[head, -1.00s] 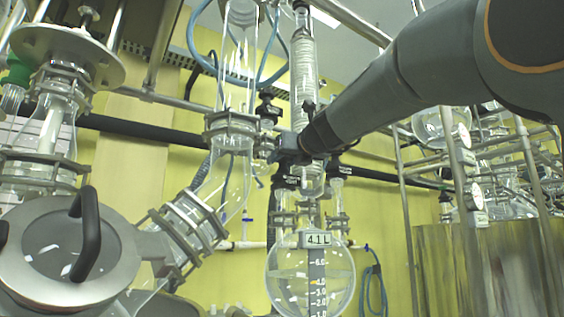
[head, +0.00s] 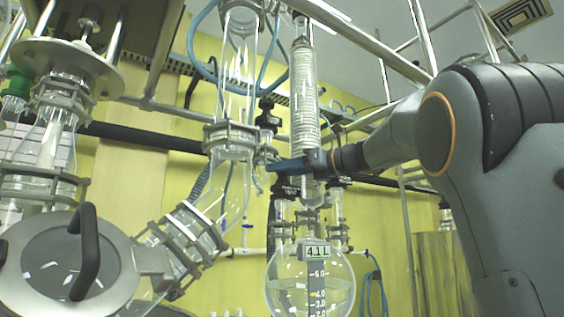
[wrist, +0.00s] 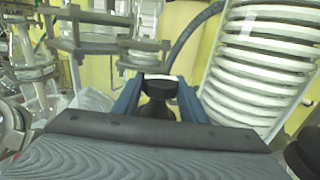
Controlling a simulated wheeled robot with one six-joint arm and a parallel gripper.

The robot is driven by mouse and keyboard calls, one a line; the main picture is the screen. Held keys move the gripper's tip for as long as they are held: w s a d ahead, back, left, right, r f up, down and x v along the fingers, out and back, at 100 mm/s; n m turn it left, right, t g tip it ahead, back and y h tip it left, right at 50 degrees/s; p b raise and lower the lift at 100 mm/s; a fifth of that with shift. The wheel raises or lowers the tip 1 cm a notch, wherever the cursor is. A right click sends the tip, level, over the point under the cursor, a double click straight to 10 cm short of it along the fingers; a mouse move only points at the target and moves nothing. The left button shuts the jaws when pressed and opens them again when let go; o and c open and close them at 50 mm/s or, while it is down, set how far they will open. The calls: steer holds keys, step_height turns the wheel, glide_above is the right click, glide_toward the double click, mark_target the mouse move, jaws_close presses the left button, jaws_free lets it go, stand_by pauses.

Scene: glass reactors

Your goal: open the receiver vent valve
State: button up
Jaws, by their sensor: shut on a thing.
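The receiver is a round glass flask (head: 308,287) with a 4.1 L display and a volume scale, low in the middle of the head view. Black valve parts with small labels (head: 289,189) sit above its necks. My gripper (head: 284,164) reaches in from the right, just above these parts and in front of the glass column. In the wrist view its blue fingers (wrist: 159,98) are shut on a black valve knob (wrist: 157,88), one finger on each side. The head view does not clearly show which valve the knob belongs to, and its turn position cannot be read.
A coiled glass condenser (head: 304,85) stands right behind my gripper, close to it in the wrist view (wrist: 262,55). Another black valve knob (head: 267,103) is above left. A glass elbow (head: 231,185) and a lidded metal vessel (head: 62,268) fill the left.

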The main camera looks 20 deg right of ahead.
steer(key=shift+n+g+y+p, duration=0.4)
steer(key=shift+g+p, duration=0.05)
steer(key=shift+g, duration=0.05)
steer(key=o, duration=0.8)
